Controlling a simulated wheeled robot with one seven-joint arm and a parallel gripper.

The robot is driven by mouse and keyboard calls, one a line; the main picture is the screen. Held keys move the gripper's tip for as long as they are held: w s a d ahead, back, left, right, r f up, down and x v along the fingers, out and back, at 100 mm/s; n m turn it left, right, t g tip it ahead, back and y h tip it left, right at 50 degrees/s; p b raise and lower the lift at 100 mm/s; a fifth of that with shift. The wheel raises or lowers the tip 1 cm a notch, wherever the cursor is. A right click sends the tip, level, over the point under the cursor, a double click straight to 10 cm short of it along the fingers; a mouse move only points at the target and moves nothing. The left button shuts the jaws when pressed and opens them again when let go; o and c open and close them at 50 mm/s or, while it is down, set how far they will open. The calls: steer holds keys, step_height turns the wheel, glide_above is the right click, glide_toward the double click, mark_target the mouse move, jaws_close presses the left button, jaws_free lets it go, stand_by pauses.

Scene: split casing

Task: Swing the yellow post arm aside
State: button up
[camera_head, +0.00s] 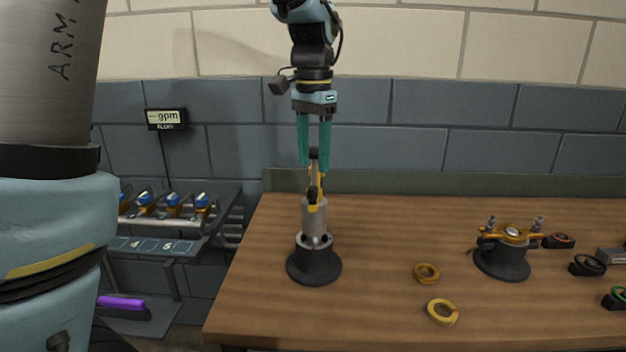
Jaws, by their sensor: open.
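The yellow post arm (311,186) sits on top of a grey post that rises from a round dark base (314,265) on the left part of the table. It points away from the camera and has a dark knob at its end. My gripper (314,165) hangs pointing down just above it. Its two teal fingers are apart, one to each side of the dark knob in the picture. Nothing shows as held between them. Whether the fingers touch the arm or the knob cannot be told from this view.
Two yellow rings (441,312) lie on the wooden table (375,250). A dark casing (502,263) with yellow clamps stands to the right, near several small dark parts. A grey wall is behind. A rack with blue-topped items (172,205) stands to the left, beyond the table edge.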

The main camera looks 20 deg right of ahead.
mark_target(313, 187)
step_height(313, 187, down, 6)
steer(key=shift+f+p, duration=0.15)
steer(key=shift+p, duration=0.5)
jaws_close()
stand_by(1.1)
